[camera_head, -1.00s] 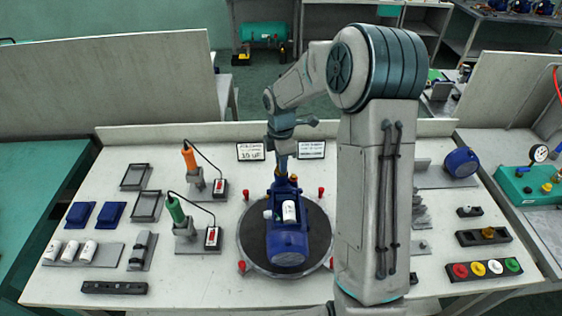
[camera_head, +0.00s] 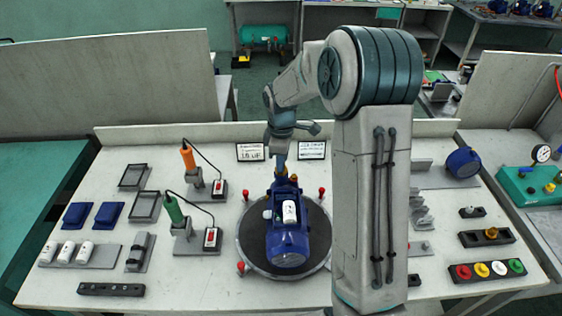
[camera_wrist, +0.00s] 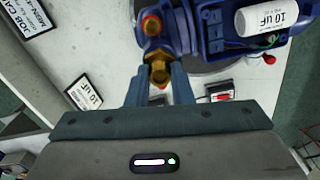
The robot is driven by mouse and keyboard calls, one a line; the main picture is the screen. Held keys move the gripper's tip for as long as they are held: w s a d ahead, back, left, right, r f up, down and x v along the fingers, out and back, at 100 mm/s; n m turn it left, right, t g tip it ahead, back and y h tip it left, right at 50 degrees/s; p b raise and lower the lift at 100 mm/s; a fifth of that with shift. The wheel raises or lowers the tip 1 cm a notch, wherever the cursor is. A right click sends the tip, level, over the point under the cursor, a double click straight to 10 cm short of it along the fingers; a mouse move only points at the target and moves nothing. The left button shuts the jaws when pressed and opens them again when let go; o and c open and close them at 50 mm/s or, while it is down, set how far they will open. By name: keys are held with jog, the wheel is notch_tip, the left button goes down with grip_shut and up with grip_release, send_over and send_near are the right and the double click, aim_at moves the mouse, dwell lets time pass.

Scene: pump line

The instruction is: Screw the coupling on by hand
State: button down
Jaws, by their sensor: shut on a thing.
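The blue pump (camera_head: 288,243) lies on the round dark turntable (camera_head: 258,258) in the middle of the bench, with a white capacitor (camera_head: 289,211) on its top. My gripper is shut on the coupling. In the head view the gripper is small at the pump's far end, and the coupling's thread is hidden.
Red pegs (camera_head: 241,268) stand around the turntable. Two tool stands, with an orange-handled (camera_head: 188,158) and a green-handled tool (camera_head: 174,210), are to the left. Job cards (camera_head: 250,152) stand behind.

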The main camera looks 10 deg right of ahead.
jog(key=shift+m, duration=0.7)
jog(key=shift+m+b, duration=0.5)
jog(key=shift+m, duration=1.2)
jog(key=c, duration=1.3)
grip_release()
jog(key=shift+c, duration=0.2)
jog(key=shift+n+p, duration=0.3)
jog(key=shift+n, duration=1.5)
